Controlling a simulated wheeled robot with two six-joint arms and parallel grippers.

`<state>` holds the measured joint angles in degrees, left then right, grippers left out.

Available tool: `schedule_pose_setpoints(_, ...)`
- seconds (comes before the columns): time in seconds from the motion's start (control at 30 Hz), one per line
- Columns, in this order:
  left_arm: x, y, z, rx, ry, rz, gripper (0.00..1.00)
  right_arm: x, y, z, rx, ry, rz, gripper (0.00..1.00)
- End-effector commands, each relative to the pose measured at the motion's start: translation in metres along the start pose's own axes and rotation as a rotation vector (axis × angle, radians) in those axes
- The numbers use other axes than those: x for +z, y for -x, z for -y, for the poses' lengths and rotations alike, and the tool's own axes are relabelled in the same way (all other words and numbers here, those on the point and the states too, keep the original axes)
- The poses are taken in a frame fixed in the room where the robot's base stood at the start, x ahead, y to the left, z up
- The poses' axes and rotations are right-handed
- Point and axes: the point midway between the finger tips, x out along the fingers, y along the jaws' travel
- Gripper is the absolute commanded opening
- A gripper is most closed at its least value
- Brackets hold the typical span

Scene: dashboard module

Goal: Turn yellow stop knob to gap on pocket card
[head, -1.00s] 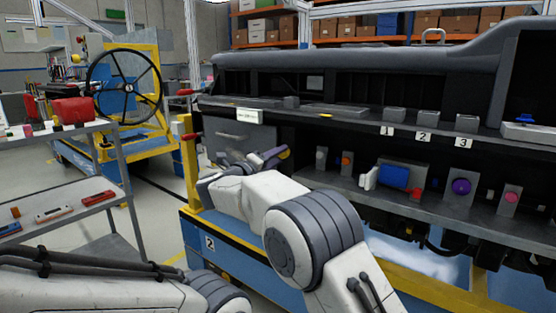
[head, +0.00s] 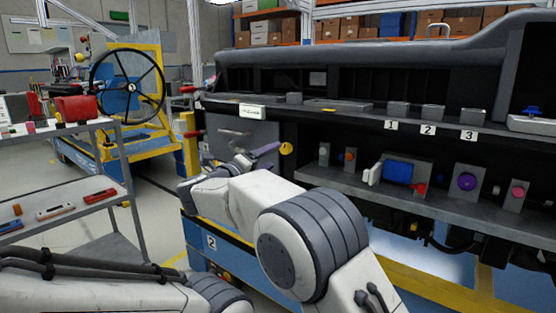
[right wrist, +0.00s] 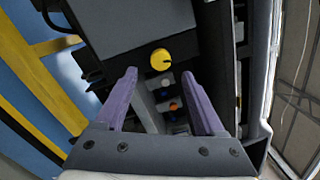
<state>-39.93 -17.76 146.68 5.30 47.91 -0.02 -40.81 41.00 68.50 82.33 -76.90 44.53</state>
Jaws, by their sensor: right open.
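The yellow knob (head: 286,148) is at the left end of the dashboard's lower bay. In the right wrist view the yellow knob (right wrist: 160,58) is round, with a short dark mark toward its right side. My right gripper (head: 268,150) has purple fingers pointing at the knob. In the right wrist view my right gripper (right wrist: 159,76) is open and empty, with the knob centred just beyond the fingertips, apart from them as far as I can tell. I cannot make out a pocket card. My left gripper is out of view.
A small white label (head: 252,111) sits on the ledge above the knob. To the right are a blue box (head: 398,172), a purple knob (head: 466,181) and a pink knob (head: 517,192) on grey plates. A grey cart (head: 128,180) stands at left.

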Motion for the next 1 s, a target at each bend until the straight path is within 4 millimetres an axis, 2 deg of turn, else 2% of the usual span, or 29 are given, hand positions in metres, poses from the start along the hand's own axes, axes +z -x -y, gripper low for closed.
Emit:
schedule_pose_setpoints(0.03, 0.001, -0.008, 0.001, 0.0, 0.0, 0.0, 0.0, -0.001, 0.013, -0.003, 0.0, -0.002, 0.004, 0.71)
schedule_pose_setpoints(0.1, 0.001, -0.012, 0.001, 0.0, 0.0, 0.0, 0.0, 0.0, 0.026, -0.003, 0.001, -0.001, 0.004, 0.71)
schedule_pose_setpoints(0.3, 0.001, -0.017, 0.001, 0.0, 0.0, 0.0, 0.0, 0.0, 0.052, -0.001, 0.001, -0.002, 0.002, 0.71)
schedule_pose_setpoints(0.67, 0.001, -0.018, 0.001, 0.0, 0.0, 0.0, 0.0, 0.0, 0.058, 0.0, 0.0, 0.0, 0.001, 0.71)
schedule_pose_setpoints(0.77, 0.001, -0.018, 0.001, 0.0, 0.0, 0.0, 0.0, 0.0, 0.055, 0.001, 0.0, 0.01, 0.009, 0.71)
schedule_pose_setpoints(0.83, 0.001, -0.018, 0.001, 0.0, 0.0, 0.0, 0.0, 0.001, 0.045, 0.003, -0.003, 0.051, 0.044, 0.71)
schedule_pose_setpoints(0.93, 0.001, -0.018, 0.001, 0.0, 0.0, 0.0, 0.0, 0.001, 0.017, 0.006, 0.001, 0.197, 0.157, 0.71)
schedule_pose_setpoints(1.0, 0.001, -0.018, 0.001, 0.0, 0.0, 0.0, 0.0, -0.004, -0.005, 0.002, 0.016, 0.369, 0.277, 0.71)
